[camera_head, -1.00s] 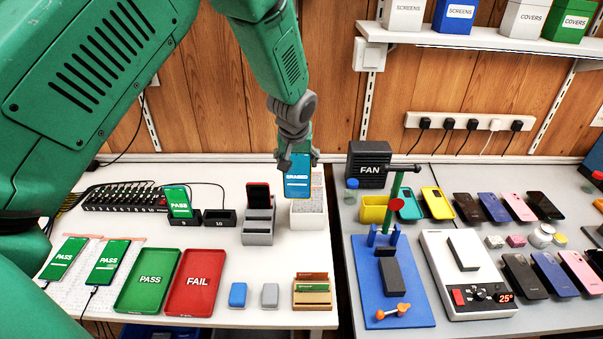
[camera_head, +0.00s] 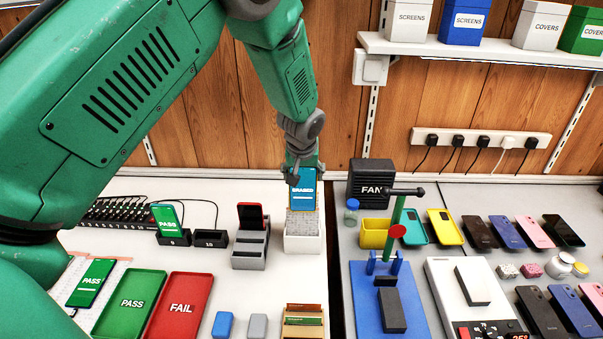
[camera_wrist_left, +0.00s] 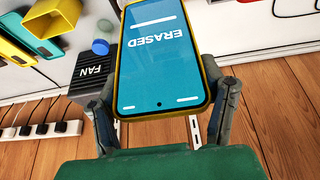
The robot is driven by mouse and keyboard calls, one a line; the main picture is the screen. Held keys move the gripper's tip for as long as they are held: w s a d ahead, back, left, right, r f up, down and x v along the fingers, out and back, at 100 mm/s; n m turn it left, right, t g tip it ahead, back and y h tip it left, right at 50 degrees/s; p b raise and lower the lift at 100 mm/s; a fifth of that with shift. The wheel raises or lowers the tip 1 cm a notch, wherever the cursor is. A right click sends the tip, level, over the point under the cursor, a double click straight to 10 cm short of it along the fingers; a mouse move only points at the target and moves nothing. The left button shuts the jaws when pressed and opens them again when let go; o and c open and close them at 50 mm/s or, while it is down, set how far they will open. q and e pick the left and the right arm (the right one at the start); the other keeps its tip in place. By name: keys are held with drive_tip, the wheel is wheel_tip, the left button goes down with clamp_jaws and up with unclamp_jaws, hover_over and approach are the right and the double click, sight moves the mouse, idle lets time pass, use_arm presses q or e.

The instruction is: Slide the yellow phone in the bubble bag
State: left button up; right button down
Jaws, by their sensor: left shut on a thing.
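The yellow phone (camera_head: 303,190) is upright, with its blue screen reading ERASED. In the left wrist view its yellow edge frames the screen (camera_wrist_left: 160,70). My left gripper (camera_head: 305,174) is shut on its upper part, with one finger on each side. The bubble bag material (camera_head: 304,222) shows as grey, textured stuff in a white box directly below the phone. The phone's lower end appears at the back of the box's top; I cannot tell whether it is inside a bag. My right gripper is not in view.
A grey slotted stand (camera_head: 251,250) with a red-topped phone stands left of the box. The black FAN unit (camera_head: 371,183) and a yellow holder (camera_head: 375,232) are to the right. Green PASS (camera_head: 130,302) and red FAIL (camera_head: 180,306) trays lie in front.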

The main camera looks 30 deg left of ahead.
use_arm(q)
drive_tip(key=shift+s+d+r, duration=0.15)
drive_tip(key=shift+d+r, duration=0.1)
drive_tip(key=shift+d, duration=0.15)
drive_tip(key=shift+a+f, duration=0.2)
drive_tip(key=shift+a, duration=0.2)
drive_tip(key=shift+a+f, duration=0.15)
drive_tip(key=shift+a, duration=0.35)
drive_tip(key=shift+d, duration=0.55)
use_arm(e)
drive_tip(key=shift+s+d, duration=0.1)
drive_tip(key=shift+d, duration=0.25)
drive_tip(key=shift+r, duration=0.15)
use_arm(q)
drive_tip(key=shift+a, duration=0.3)
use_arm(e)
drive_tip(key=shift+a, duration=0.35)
use_arm(q)
drive_tip(key=shift+d, duration=0.1)
